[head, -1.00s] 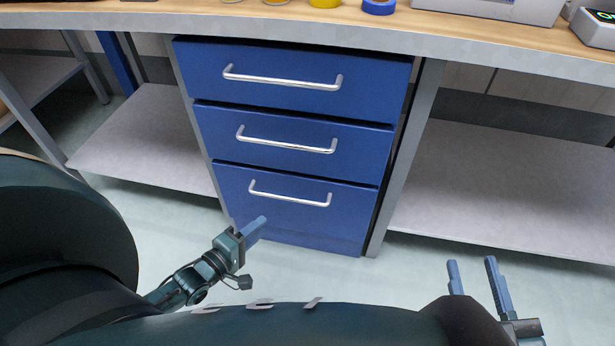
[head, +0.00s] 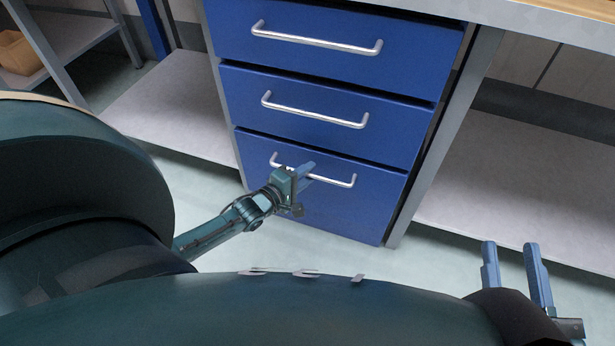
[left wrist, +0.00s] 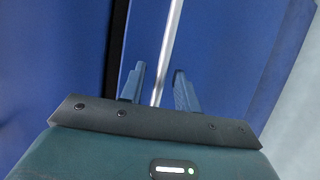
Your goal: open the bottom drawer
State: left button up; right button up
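The blue bottom drawer (head: 345,212) is the lowest of three in the cabinet and looks closed. Its silver bar handle (head: 336,181) is partly hidden by my left gripper (head: 306,171), which is in front of it. In the left wrist view, the handle (left wrist: 170,40) runs lengthwise between the two parted blue fingers of my left gripper (left wrist: 159,82). The fingers stand apart, one on each side of the bar, and I see no grip on it. My right gripper (head: 511,247) is open and empty at the lower right, away from the cabinet.
The middle drawer (head: 300,122) and top drawer (head: 330,62) above are closed, each with a silver handle. Grey shelves flank the cabinet, one at left (head: 175,110) and one at right (head: 530,180). Pale floor (head: 440,255) is free in front.

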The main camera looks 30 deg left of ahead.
pick_arm(q)
jog(key=shift+w, duration=0.4)
jog(key=shift+c, duration=0.3)
grip_shut()
